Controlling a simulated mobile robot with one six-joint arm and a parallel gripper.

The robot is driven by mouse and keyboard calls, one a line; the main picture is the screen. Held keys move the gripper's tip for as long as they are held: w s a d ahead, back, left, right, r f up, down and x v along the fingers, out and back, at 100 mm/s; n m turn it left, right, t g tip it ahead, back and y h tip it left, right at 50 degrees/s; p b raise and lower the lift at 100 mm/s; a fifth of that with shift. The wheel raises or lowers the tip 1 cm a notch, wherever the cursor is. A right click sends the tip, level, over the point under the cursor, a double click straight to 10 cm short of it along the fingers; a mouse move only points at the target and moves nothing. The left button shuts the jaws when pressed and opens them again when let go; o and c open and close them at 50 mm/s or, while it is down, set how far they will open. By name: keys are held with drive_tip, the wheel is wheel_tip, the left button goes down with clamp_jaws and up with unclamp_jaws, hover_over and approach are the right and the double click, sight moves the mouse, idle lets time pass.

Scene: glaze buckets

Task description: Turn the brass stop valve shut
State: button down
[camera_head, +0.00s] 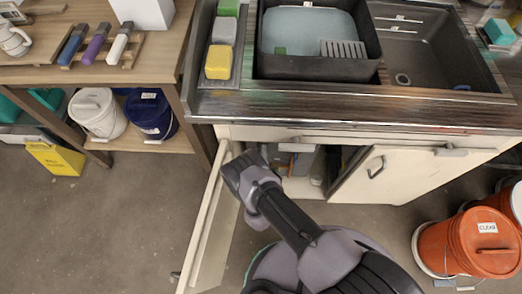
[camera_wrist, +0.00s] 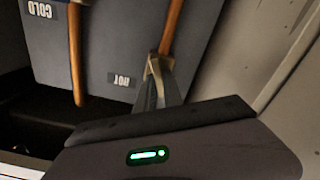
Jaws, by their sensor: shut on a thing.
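In the wrist view, the brass stop valve (camera_wrist: 153,65) sits on the copper pipe near the HOT label (camera_wrist: 121,81). My gripper (camera_wrist: 160,80) reaches up to it, and its narrow grey fingers are shut at the valve. The fingers cover part of the valve, so I cannot tell how far its handle is turned. A second copper pipe (camera_wrist: 75,55) runs at the left beside the COLD label (camera_wrist: 40,9). In the head view, my gripper (camera_head: 238,168) is at the opening of the cabinet under the sink, and the valve is hidden.
The left cabinet door (camera_head: 207,228) stands open beside my arm. Another door (camera_head: 375,170) lies to the right of the opening. The sink counter (camera_head: 330,108) overhangs above.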

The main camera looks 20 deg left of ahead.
drive_tip(key=n, duration=0.4)
drive_tip(key=n+p, duration=0.1)
drive_tip(key=n, duration=0.7)
drive_tip(key=shift+a+f, duration=0.25)
drive_tip(key=shift+a, duration=0.05)
drive_tip(key=shift+n, duration=0.3)
drive_tip(key=c, duration=1.5)
unclamp_jaws()
drive_tip(key=shift+o, duration=0.2)
drive_tip(key=shift+f, duration=0.2)
